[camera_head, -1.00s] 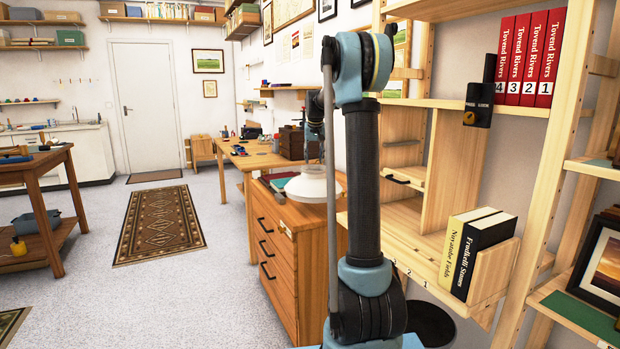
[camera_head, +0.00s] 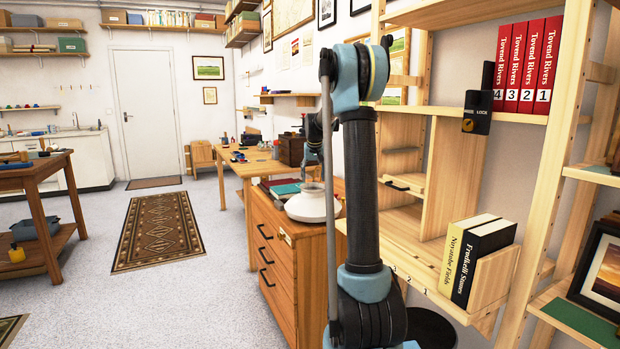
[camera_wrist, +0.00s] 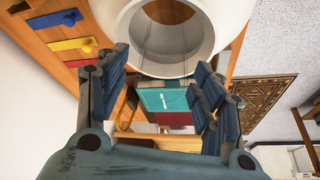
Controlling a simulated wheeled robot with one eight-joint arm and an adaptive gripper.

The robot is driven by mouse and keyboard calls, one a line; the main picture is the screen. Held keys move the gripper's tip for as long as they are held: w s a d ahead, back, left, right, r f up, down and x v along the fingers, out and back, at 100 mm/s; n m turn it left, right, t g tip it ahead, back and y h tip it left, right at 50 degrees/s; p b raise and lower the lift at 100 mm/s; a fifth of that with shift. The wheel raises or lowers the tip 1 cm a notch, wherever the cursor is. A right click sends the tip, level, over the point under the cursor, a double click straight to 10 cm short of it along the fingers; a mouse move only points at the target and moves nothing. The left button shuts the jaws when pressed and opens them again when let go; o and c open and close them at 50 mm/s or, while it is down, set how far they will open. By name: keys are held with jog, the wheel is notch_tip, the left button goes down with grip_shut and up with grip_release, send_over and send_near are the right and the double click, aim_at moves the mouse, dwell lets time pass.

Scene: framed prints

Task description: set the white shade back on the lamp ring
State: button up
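The white shade (camera_head: 312,207) is a rounded shape with a short open neck on top. It appears upright at the top of the wooden drawer cabinet; contact with the top is hard to judge. In the wrist view its round neck (camera_wrist: 222,22) fills the top middle, with thin wires and wood showing through the opening. My gripper (camera_wrist: 163,57) comes down from above, its dark blue fingers spread about as wide as the neck. I cannot make out the lamp ring.
The drawer cabinet (camera_head: 282,262) has green and red books (camera_head: 284,188) behind the shade. A wooden desk (camera_head: 240,165) stands beyond. Wooden shelving (camera_head: 440,175) with books stands close on the right.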

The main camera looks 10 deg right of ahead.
jog(key=shift+r, duration=0.1)
jog(key=v, duration=1.2)
